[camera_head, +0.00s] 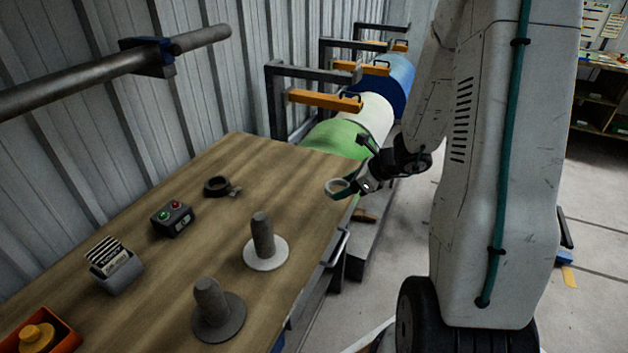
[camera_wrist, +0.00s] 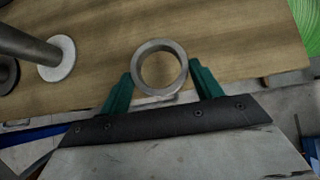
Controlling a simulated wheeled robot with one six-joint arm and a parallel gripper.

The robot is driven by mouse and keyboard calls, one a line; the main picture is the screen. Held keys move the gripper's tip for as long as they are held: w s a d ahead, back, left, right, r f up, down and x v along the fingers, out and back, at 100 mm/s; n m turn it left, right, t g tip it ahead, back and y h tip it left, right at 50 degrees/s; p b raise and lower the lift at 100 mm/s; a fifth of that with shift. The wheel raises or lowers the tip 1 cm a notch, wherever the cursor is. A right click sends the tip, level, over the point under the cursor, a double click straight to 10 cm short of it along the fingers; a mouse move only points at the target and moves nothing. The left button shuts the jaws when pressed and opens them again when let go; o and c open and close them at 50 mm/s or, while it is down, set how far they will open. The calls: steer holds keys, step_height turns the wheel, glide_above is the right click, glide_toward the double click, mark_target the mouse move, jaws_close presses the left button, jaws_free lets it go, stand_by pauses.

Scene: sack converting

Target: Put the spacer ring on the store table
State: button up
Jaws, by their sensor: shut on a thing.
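The spacer ring (camera_wrist: 139,70) is a grey metal ring held between the two green fingers of my gripper (camera_wrist: 161,88) in the wrist view. In the head view the ring (camera_head: 337,187) shows in my gripper (camera_head: 345,190) above the right edge of a wooden table (camera_head: 215,265). In the wrist view the ring is over the table's edge area, apart from the surface as far as I can tell. No label shows whether this wooden table is the store table.
Two upright posts on round bases, one pale (camera_head: 265,250) and one grey (camera_head: 219,315), stand near the table's edge. A button box (camera_head: 173,219), a dark clamp ring (camera_head: 216,186), a card holder (camera_head: 117,268) and an orange bin (camera_head: 40,335) are on it. Coloured rolls (camera_head: 335,139) lie behind.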

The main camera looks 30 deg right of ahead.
steer(key=w, duration=0.6)
steer(key=w+a+f, duration=0.1)
steer(key=w, duration=0.3)
steer(key=shift+a, duration=0.1)
steer(key=f, duration=0.3)
steer(key=shift+w+f, duration=0.3)
steer(key=shift+w, duration=0.1)
steer(key=o, duration=1.2)
steer(key=shift+c, duration=0.2)
